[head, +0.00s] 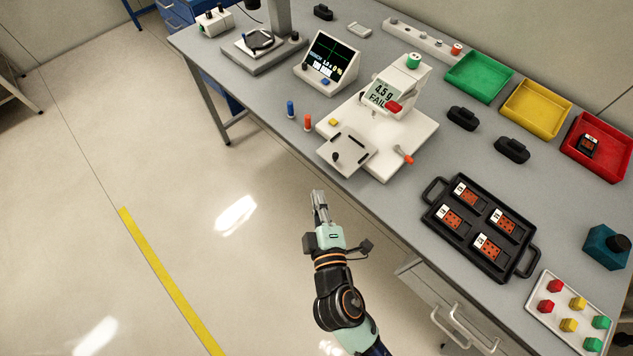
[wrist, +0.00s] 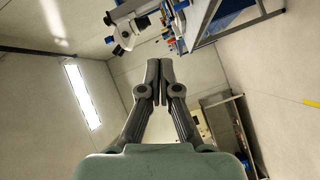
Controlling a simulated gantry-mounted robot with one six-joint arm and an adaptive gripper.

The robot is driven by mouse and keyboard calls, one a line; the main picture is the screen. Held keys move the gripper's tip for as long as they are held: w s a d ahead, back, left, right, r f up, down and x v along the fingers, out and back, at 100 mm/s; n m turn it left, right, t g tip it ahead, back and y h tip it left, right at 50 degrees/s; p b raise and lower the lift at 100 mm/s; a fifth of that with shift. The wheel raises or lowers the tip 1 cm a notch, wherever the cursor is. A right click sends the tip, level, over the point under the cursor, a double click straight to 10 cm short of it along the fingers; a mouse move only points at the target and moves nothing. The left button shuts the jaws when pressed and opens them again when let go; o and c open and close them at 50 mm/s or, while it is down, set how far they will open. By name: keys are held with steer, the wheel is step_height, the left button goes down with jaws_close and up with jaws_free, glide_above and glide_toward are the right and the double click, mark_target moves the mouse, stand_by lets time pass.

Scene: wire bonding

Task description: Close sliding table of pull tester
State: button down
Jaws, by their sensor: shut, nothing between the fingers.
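The pull tester (head: 400,130) is a white machine on the bench, with a tilted display (head: 384,93) reading 4.5 g FAIL. Its grey sliding table (head: 347,151) sits at the front left of the white base and sticks out past the base's front edge. A small dark knob (head: 336,157) stands on the table. An orange-tipped lever (head: 404,154) is at the base's right side. My gripper (head: 318,194) is shut and empty, in front of the bench edge and below the sliding table in the picture. The wrist view shows its closed fingers (wrist: 153,80).
A black tray (head: 440,222) with several orange chips lies right of the tester. Green (head: 478,77), yellow (head: 536,108) and red (head: 597,146) bins line the back. The floor before the bench is clear.

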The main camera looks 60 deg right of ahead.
steer(key=s+f+n+b, duration=0.2)
steer(key=s+f+n, duration=0.1)
steer(key=f, duration=0.3)
steer(key=w+d+p, duration=0.3)
steer(key=w+d, duration=0.2)
steer(key=d, duration=0.8)
steer(key=shift+f+n, duration=0.15)
steer(key=shift+n, duration=0.25)
